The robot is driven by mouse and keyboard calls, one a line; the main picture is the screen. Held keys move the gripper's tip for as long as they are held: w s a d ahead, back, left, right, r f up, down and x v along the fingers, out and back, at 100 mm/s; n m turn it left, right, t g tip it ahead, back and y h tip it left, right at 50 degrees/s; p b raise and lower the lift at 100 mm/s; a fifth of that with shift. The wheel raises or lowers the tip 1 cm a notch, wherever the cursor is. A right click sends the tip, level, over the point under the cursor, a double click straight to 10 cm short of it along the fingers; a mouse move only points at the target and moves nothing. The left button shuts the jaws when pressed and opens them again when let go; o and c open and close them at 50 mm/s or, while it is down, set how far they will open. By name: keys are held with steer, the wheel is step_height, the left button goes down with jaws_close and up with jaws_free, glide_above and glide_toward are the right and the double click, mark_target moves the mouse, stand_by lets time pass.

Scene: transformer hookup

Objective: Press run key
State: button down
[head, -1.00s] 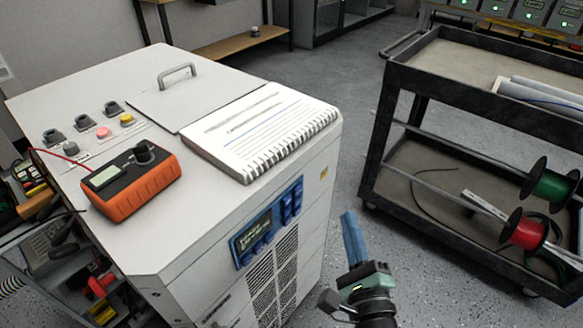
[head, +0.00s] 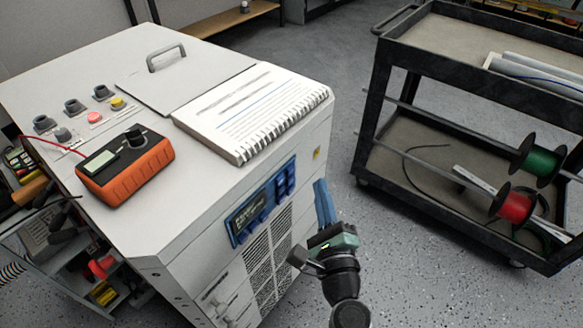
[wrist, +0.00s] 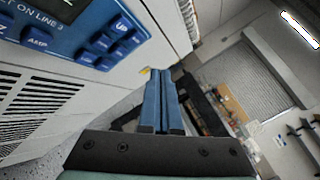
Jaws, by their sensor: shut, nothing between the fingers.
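The blue control panel (head: 263,210) with a dark display and several blue keys is on the front face of the white cabinet. In the wrist view the panel (wrist: 88,30) fills the upper left; keys marked "UP" and "AMP" can be read, and part of the panel is cut off. I cannot make out a key marked run. My gripper (head: 321,184) is shut and empty, its blue fingers pointing up just right of the panel, apart from it. The fingers also show in the wrist view (wrist: 160,80), to the right of the keys.
The white cabinet (head: 190,225) carries an orange multimeter (head: 125,168), a spiral notebook (head: 255,110) and several knobs and buttons on top. A dark cart (head: 375,110) with green and red spools stands at the right. Speckled floor lies clear between cabinet and cart.

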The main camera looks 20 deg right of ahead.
steer(key=shift+w+a, duration=0.6)
steer(key=shift+w, duration=0.15)
steer(key=shift+w+a, duration=0.55)
steer(key=shift+w, duration=0.2)
steer(key=shift+w+a, duration=0.1)
stand_by(0.9)
steer(key=shift+w+a, duration=0.15)
steer(key=shift+w, duration=0.1)
steer(key=shift+w+a, duration=0.3)
stand_by(0.7)
stand_by(0.3)
steer(key=shift+s+d, duration=0.5)
steer(key=shift+s, duration=0.15)
steer(key=shift+s+d, duration=0.1)
steer(key=shift+s+d+b, duration=0.2)
steer(key=shift+s+d, duration=0.55)
steer(key=shift+s, duration=0.2)
steer(key=shift+s+d+b, duration=0.2)
steer(key=shift+s+d, duration=0.5)
steer(key=shift+s, duration=0.25)
